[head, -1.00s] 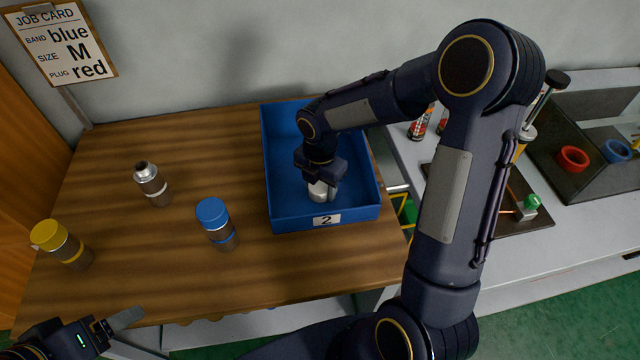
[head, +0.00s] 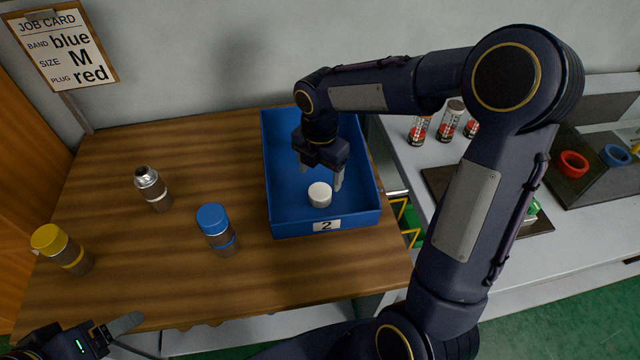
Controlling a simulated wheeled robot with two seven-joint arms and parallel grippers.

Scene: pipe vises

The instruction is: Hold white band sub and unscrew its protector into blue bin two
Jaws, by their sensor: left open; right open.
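The white protector (head: 320,194) lies on the floor of blue bin two (head: 290,228), near the front label. The white band sub (head: 153,188) stands upright on the wooden table at the left, with its bare metal top showing. My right gripper (head: 325,182) is open and empty above the bin, just over the protector and apart from it. My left gripper (head: 128,324) is at the lower left by the table's front edge, open, with only part of it in view and nothing seen in it.
A blue-capped sub (head: 217,228) and a yellow-capped sub (head: 62,248) stand on the table. A job card (head: 62,45) is at the back left. Several spray-can-like cylinders (head: 450,122) and red and blue rings (head: 572,164) are on the right bench.

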